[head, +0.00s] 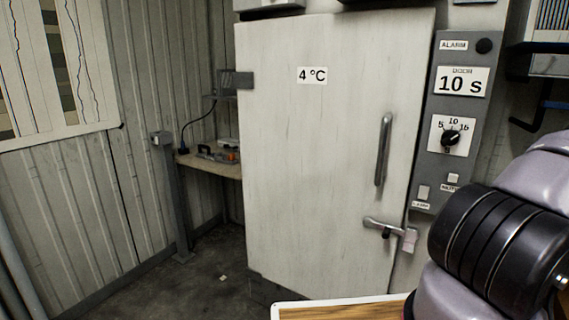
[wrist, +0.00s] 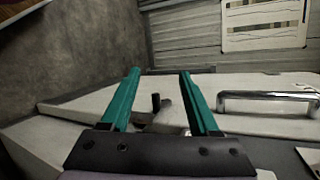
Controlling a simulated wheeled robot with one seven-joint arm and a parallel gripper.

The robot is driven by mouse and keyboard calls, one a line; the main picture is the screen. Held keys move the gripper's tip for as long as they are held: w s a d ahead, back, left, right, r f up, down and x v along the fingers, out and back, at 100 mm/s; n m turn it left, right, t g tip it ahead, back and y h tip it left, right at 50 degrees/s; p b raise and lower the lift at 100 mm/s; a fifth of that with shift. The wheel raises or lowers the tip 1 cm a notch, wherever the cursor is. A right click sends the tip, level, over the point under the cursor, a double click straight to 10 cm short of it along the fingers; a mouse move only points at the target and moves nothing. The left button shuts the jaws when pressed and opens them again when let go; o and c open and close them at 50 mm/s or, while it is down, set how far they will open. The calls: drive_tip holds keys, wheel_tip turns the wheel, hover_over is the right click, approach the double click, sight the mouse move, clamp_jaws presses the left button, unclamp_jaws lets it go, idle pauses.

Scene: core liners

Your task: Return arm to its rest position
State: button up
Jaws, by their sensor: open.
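My gripper (wrist: 158,72) shows in the wrist view with two teal fingers spread apart and nothing between their tips. Beyond and between the fingers is the latch (wrist: 165,112) of a white cold-room door (wrist: 75,105). The long chrome door handle (wrist: 268,97) is to the right of the fingers, clear of them. In the head view, part of my arm (head: 500,240) fills the lower right, and my gripper is out of that picture. The same door (head: 310,170), labelled 4 °C, stands left of my arm, with its handle (head: 383,150) and latch (head: 388,230).
A grey control panel (head: 455,120) with a dial and a "10 s" door display is right of the door. A small shelf (head: 215,166) with tools is at the left, beside a grey post (head: 172,200). A wood-topped surface (head: 340,312) is at the bottom. Open floor (head: 205,275) shows at lower left.

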drive_tip(key=w+a+r+n+g+h, duration=0.15)
drive_tip(key=a+r+h, duration=0.35)
drive_tip(key=r, duration=0.6)
drive_tip(key=w+a+r+n+g+h, duration=0.1)
drive_tip(key=w+a+r+g+h, duration=0.15)
drive_tip(key=a+r, duration=0.7)
drive_tip(key=s+a+r+t+h, duration=0.2)
drive_tip(key=s+a+r, duration=0.3)
drive_tip(key=r, duration=0.3)
drive_tip(key=s+a+r+t+h, duration=0.1)
drive_tip(key=s+a+r+t, duration=0.4)
drive_tip(key=a+r, duration=0.2)
wheel_tip(320, 180, up, 2)
drive_tip(key=shift+s+r+h, duration=0.1)
drive_tip(key=shift+s+h, duration=0.2)
drive_tip(key=shift+h, duration=0.05)
